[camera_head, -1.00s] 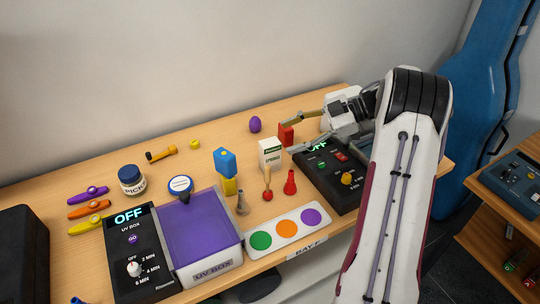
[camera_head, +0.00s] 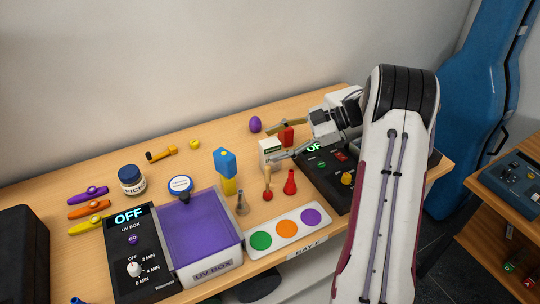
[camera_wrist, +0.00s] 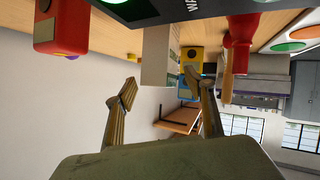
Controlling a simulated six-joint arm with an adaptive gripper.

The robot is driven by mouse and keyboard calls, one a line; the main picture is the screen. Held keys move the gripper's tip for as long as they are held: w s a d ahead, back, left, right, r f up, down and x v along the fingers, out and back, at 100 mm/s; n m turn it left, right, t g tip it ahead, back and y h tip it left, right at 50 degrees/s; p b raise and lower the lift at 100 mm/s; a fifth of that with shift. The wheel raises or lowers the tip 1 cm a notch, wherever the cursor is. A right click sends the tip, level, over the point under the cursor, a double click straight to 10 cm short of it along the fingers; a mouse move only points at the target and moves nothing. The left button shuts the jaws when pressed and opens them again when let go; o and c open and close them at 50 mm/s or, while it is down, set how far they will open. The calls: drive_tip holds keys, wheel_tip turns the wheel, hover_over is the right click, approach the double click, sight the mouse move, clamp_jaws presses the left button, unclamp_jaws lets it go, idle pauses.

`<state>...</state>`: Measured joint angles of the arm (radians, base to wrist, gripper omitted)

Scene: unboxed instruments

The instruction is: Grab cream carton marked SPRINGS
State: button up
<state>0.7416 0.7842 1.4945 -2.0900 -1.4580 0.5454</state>
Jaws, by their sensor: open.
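The cream carton marked SPRINGS (camera_head: 266,155) stands upright on the table, left of the black control box; one finger partly covers it in the head view. My gripper (camera_head: 271,143) is open and empty, coming in from the right, with one finger on the far side of the carton and one across its near side. In the wrist view, which is upside down, the carton (camera_wrist: 156,56) is ahead between the open fingertips (camera_wrist: 160,86), nearer the right finger. Whether a finger touches it I cannot tell.
A red block (camera_head: 286,136) stands close behind the carton, with a purple egg (camera_head: 255,124) farther back. The black control box (camera_head: 324,180) lies right.

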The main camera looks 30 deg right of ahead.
drive_tip(key=c, duration=1.4)
drive_tip(key=shift+r, duration=5)
